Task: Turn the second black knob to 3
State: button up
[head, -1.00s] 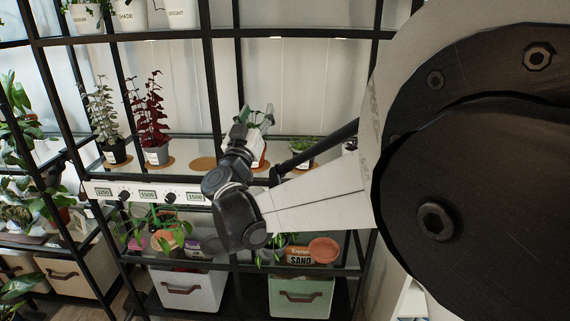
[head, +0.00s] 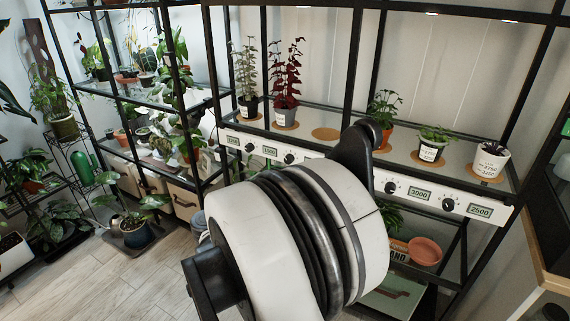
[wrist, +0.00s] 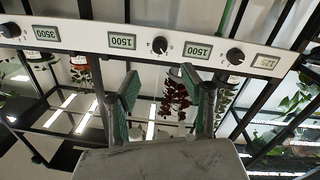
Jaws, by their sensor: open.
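The long white panel (head: 233,139) with black knobs and small number displays runs along the front of the plant shelf. The second black knob from the left (head: 290,158) sits right of a display reading 1500. In the wrist view, where the scene is upside down, this knob (wrist: 160,45) lies between two 1500 displays, beyond my fingertips and roughly in line with the gap. My gripper (wrist: 160,82) is open and empty, its green-padded fingers apart and not touching the knob. The knob's setting is too small to read. In the head view my arm hides my gripper and the panel's middle.
The first knob (head: 250,147) is left of the second. More knobs, one (head: 390,187) beside the 3000 display, continue to the right. Potted plants, including a red-leaved one (head: 286,75), stand behind the panel. Black rack posts (head: 354,62) flank the shelf. An orange saucer (head: 425,251) is below.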

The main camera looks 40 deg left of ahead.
aim_at(287, 160)
jog(key=w, duration=0.3)
jog(key=w+a+b, duration=0.1)
jog(key=w, duration=0.7)
jog(key=shift+a, duration=0.25)
jog(key=shift+c, duration=0.5)
grip_shut()
